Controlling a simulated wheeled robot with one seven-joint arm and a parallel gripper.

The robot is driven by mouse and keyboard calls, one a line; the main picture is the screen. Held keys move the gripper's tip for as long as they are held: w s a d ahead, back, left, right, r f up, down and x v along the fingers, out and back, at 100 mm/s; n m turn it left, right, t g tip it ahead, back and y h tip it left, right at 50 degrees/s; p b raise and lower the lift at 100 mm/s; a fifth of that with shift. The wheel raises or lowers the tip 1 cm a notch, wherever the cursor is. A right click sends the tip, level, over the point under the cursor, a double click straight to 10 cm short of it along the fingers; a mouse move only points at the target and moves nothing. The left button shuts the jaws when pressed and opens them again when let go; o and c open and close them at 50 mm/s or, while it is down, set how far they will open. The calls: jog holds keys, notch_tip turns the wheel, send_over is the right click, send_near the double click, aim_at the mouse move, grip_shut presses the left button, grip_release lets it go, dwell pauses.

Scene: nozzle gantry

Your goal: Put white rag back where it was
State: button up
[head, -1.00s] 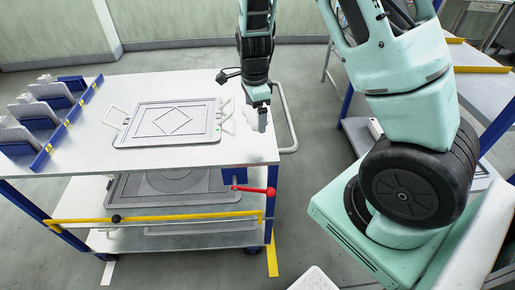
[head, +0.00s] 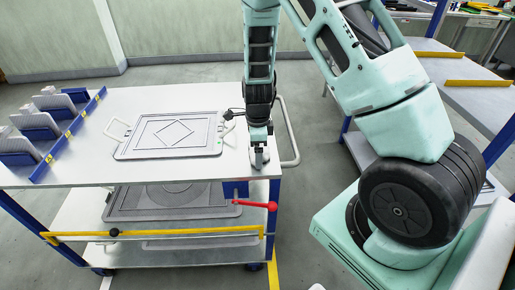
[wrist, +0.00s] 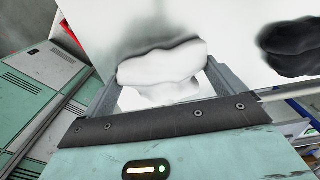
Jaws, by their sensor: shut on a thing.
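The white rag (wrist: 160,68) is a crumpled, rounded bundle between the two fingers of my gripper (wrist: 163,80) in the wrist view. My gripper is shut on it. In the head view my gripper (head: 259,152) points down at the right front corner of the cart's white top (head: 210,170), low over it. The rag shows there only as a small pale patch at the fingertips. I cannot tell whether it touches the surface.
A grey framed plate (head: 172,135) with handles lies left of my gripper. A dark lumpy thing (wrist: 292,47) lies right of the rag in the wrist view. A red-knobbed lever (head: 255,205) sticks out below the top.

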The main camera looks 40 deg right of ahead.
jog(key=shift+f, duration=0.2)
jog(key=o, duration=0.6)
notch_tip(320, 180, up, 12)
jog(key=s+a+r+n+y, duration=0.1)
jog(key=s+a+r+n, duration=0.2)
jog(key=s+a+n, duration=0.35)
jog(key=s+a+r+n+y, duration=0.1)
jog(key=s+a+r+n, duration=0.25)
jog(key=a+n, duration=0.6)
jog(key=s+a+r+n, duration=0.1)
jog(key=s+a+n, duration=0.1)
jog(key=s+n, duration=0.2)
jog(key=s+a+r+n+h, duration=0.1)
jog(key=s+a+n, duration=0.2)
jog(key=s+n, duration=0.2)
jog(key=s+a+r+n, duration=0.2)
jog(key=s+a+n, duration=0.1)
jog(key=s+n, duration=0.2)
jog(key=shift+s+n+p, duration=0.25)
jog(key=shift+n+p, duration=0.1)
jog(key=shift+n, duration=0.95)
